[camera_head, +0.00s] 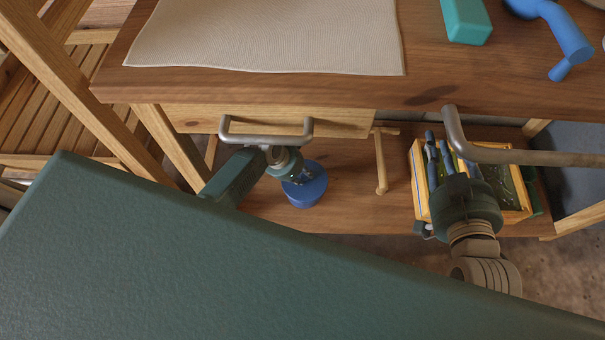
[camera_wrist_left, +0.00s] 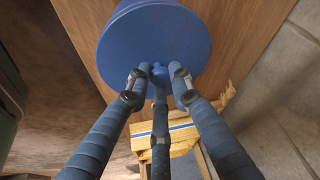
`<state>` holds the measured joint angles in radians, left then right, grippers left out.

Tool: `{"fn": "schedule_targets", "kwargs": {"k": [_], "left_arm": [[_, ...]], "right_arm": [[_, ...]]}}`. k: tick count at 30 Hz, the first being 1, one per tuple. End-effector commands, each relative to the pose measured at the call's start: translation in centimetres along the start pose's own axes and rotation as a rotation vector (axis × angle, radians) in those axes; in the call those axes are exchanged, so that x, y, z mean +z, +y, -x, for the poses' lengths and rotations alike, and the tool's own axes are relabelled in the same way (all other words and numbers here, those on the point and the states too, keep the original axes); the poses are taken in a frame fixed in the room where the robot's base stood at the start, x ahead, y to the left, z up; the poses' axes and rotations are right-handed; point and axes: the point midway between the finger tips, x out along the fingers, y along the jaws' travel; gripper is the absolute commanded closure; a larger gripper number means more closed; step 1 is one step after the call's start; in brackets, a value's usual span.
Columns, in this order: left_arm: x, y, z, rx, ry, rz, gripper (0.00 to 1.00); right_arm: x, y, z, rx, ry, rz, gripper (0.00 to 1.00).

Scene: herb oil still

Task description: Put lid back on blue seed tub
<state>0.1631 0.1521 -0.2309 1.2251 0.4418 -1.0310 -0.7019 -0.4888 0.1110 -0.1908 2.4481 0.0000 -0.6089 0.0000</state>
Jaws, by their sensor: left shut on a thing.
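The blue seed tub (camera_head: 306,192) stands on the low wooden shelf under the bench, below a drawer with a metal handle. My left gripper (camera_head: 296,174) is over the tub's top. In the left wrist view, its three fingers (camera_wrist_left: 159,76) are shut on the small knob of the round blue lid (camera_wrist_left: 155,38). The lid appears to be at the tub's top, but I cannot tell whether it sits fully on the rim. My right gripper (camera_head: 446,148) looks open, its fingers apart, over a wooden box; I see nothing held in it.
The wooden box (camera_head: 421,206) stands on the shelf (camera_head: 352,212) to the right. Metal handles (camera_head: 265,140) stick out above the shelf. A beige cloth (camera_head: 270,35), teal block (camera_head: 465,20) and blue object (camera_head: 560,35) are on the bench top. Slatted wooden furniture (camera_head: 45,110) stands left.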

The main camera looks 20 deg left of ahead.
Motion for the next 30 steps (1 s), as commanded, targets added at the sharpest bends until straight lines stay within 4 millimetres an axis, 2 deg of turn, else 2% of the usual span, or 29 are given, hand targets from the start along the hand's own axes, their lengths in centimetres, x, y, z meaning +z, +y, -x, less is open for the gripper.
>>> {"fn": "schedule_targets", "kwargs": {"k": [20,30], "left_arm": [[-0.01,-0.01,0.02,0.0,0.0,0.0,1.0],[-0.02,-0.02,0.02,0.0,0.0,0.0,1.0]], "right_arm": [[0.05,0.05,0.05,0.001,-0.004,0.0,0.76],[0.83,0.08,0.14,0.002,-0.037,0.0,0.76]]}}
